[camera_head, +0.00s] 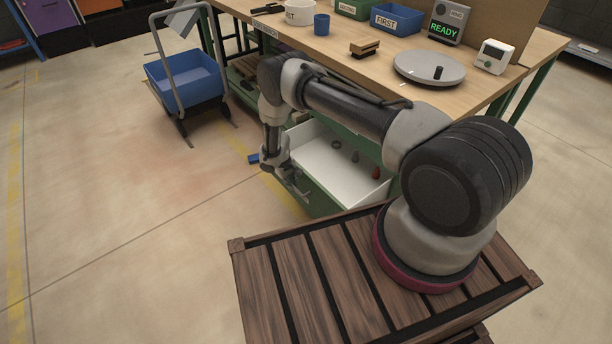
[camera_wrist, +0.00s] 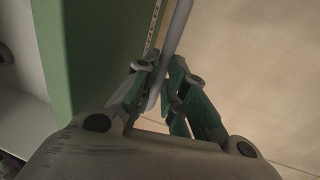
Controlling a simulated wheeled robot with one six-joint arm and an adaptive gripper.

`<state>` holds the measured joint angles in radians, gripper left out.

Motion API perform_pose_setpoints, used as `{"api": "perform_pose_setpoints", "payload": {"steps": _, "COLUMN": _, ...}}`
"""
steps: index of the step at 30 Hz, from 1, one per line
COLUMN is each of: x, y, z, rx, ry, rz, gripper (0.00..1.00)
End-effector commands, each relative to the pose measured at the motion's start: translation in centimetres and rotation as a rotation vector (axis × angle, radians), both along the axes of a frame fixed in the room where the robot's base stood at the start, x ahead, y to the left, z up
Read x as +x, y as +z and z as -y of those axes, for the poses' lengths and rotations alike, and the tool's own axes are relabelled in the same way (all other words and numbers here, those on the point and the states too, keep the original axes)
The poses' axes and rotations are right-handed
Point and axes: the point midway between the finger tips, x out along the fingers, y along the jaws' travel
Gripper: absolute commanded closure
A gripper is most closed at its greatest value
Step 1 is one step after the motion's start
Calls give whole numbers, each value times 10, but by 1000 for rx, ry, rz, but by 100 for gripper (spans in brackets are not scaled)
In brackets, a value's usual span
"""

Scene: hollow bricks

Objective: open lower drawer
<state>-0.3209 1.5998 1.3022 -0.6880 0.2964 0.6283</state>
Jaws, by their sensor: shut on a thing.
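The drawer (camera_head: 322,165) under the workbench is pulled out, showing a white inside and a green front. My gripper (camera_head: 290,181) is at the outer side of that front, pointing down. In the wrist view my gripper (camera_wrist: 160,68) has its fingers closed around the light bar handle (camera_wrist: 179,30), beside the green drawer front (camera_wrist: 95,50). The arm hides part of the drawer and the cabinet behind it, so I cannot tell how other drawers stand.
A dark ring (camera_head: 337,144), a small dark piece (camera_head: 355,157) and a red piece (camera_head: 376,173) lie in the drawer. A blue cart (camera_head: 185,78) stands left. The workbench (camera_head: 335,60) is above. Floor at left is clear.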

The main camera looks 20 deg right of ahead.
Motion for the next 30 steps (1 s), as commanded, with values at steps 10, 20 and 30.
{"api": "perform_pose_setpoints", "payload": {"steps": 10, "x": -24, "y": -1, "z": -62, "rx": -2, "ry": 2, "rz": -3, "gripper": 100}}
{"api": "perform_pose_setpoints", "payload": {"steps": 20, "x": -31, "y": -1, "z": -81, "rx": -4, "ry": -1, "rz": -4, "gripper": 100}}
{"api": "perform_pose_setpoints", "payload": {"steps": 30, "x": -31, "y": -1, "z": -82, "rx": -4, "ry": -1, "rz": -4, "gripper": 100}}
